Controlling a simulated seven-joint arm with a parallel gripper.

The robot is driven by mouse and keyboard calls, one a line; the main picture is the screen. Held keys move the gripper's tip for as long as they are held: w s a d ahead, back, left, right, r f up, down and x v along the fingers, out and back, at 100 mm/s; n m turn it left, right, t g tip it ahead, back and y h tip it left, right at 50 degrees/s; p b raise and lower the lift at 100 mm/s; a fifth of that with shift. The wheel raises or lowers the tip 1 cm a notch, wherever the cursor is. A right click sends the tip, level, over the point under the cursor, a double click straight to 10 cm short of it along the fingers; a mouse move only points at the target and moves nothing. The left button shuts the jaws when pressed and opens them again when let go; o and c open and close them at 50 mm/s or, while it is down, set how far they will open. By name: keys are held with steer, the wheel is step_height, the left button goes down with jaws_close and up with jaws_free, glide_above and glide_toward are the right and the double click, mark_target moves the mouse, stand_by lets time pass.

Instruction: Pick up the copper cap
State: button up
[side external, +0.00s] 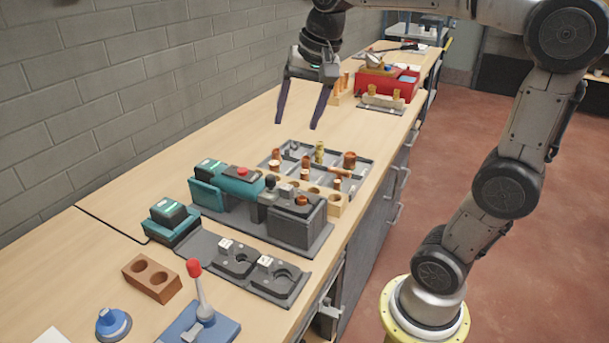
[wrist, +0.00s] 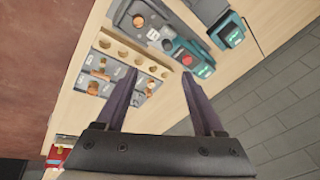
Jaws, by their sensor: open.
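Several copper and brass fittings stand in a grey compartment tray (side external: 328,160). A wide copper piece (side external: 349,160) stands in its far right part, and smaller copper pieces (side external: 276,154) stand to the left and nearer. I cannot tell for certain which one is the copper cap. In the wrist view, copper fittings (wrist: 93,88) show in the tray, left of my fingers. My gripper (side external: 298,127) is open and empty, above the bench and beyond the tray's far left side.
A wooden block with holes (side external: 335,205) stands at the tray's near edge. A teal and grey machine with a red button (side external: 243,171) is nearer still. A red bin (side external: 386,85) stands farther back. Bare bench lies left of the tray, along the grey brick wall (side external: 130,80).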

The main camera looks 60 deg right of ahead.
steer(key=w+d+f+m+g, duration=0.1)
steer(key=w+d+f+m, duration=0.15)
steer(key=w+d, duration=0.35)
steer(key=m+g, duration=0.3)
steer(key=m, duration=0.1)
glide_above(305, 171)
step_height(305, 171, down, 12)
steer(key=r, duration=0.1)
steer(key=shift+y, duration=0.4)
step_height(305, 171, down, 14)
steer(key=shift+r, duration=0.2)
jaws_close()
